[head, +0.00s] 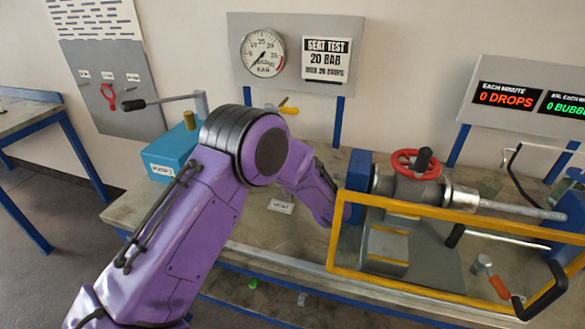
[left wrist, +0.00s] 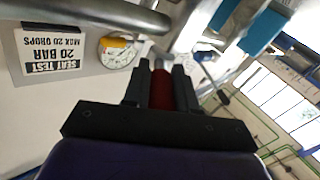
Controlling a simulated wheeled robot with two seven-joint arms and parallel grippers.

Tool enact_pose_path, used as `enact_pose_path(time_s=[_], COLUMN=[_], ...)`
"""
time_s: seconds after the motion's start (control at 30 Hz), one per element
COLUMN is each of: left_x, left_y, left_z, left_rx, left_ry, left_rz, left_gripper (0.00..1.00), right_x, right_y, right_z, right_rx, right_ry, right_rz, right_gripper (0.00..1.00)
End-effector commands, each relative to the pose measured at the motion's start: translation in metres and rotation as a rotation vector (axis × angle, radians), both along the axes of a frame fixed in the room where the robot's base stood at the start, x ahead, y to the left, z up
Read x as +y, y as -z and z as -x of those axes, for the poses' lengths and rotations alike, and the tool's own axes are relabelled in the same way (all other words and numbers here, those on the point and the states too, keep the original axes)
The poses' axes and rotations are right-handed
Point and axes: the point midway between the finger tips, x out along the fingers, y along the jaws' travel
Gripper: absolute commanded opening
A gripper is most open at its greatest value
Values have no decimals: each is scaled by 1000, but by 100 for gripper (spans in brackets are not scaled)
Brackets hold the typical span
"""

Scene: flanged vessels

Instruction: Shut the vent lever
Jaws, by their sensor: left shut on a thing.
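In the left wrist view my left gripper (left wrist: 161,70) is shut on a dark red handle (left wrist: 160,90), which lies between its two black fingers. I cannot tell for sure that this handle is the vent lever. In the head view my purple left arm reaches over the bench, and its gripper is hidden. A small yellow lever (head: 288,106) shows just above the arm, below the gauge; a yellow piece (left wrist: 115,42) also shows by the gauge in the left wrist view. A white label (head: 281,206), too small to read surely, lies on the bench. My right gripper is not in view.
A yellow guard frame (head: 400,285) stands before the grey valve body (head: 415,188) with its red handwheel (head: 404,160). A blue pump box (head: 172,155) with a long lever stands at left. A pressure gauge (head: 263,53) hangs behind.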

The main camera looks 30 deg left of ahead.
Motion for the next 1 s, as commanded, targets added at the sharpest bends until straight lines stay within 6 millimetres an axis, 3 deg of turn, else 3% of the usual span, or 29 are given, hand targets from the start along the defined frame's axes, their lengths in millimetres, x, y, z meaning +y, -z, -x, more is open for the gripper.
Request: enact_pose_path(time_s=[0.5, 0.53, 0.6, 1.0], left_x=[-3, -3, -3, -4], left_y=[-1, -1, -1, -1], left_z=[-3, -3, -3, -3], left_rx=[-1, -1, -1, 0], left_ry=[-12, -12, -12, -11], left_rz=[-3, -3, -3, -2], left_gripper=[0, 36, 52, 52], right_x=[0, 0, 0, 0], right_y=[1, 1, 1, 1], right_z=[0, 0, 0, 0], right_rx=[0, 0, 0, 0], right_ry=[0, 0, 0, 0], right_rz=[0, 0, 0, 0], right_gripper=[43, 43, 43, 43])
